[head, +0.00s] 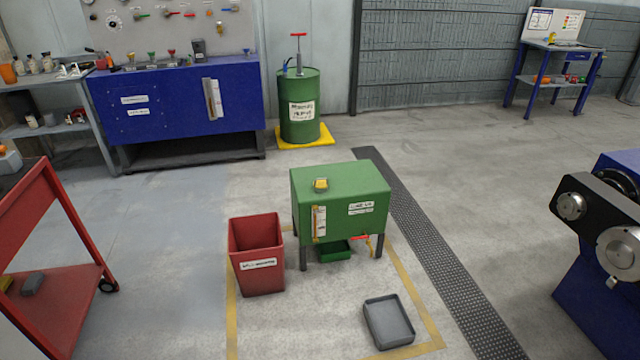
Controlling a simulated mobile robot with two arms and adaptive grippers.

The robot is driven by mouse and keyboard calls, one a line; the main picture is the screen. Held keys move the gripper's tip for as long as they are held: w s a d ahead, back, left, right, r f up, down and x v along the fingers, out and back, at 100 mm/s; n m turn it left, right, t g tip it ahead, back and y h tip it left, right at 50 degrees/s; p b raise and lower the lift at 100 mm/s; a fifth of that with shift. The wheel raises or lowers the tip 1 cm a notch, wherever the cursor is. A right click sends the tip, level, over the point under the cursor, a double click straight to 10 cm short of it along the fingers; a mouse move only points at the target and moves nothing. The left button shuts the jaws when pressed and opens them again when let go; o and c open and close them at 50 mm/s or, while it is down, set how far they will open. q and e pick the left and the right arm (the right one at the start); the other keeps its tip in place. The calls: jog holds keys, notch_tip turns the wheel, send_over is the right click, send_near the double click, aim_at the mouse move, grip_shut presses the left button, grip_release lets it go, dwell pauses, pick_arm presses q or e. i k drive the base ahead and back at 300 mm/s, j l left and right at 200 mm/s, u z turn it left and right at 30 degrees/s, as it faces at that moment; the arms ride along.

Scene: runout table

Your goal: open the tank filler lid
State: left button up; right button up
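A green tank (341,199) on dark legs stands in the middle of the head view. On its top, left of centre, sits a small yellow filler lid (321,185), which looks shut, though it is small at this distance. The tank's front has a sight gauge (319,222), a white label and a red-handled valve (360,238) low on the right. Neither of my grippers shows in the view.
A red bin (257,254) stands left of the tank and a grey tray (388,322) lies on the floor in front. A red cart (50,260) is at left, a blue-black machine (600,240) at right. A green drum (299,107) stands behind.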

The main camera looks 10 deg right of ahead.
aim_at(320, 183)
jog(key=i+z, duration=0.1)
jog(key=z, duration=0.6)
jog(key=i+j+z, duration=0.75)
jog(key=j, duration=0.25)
jog(key=i+j+z, duration=0.2)
jog(key=j, duration=0.2)
jog(key=k, duration=0.05)
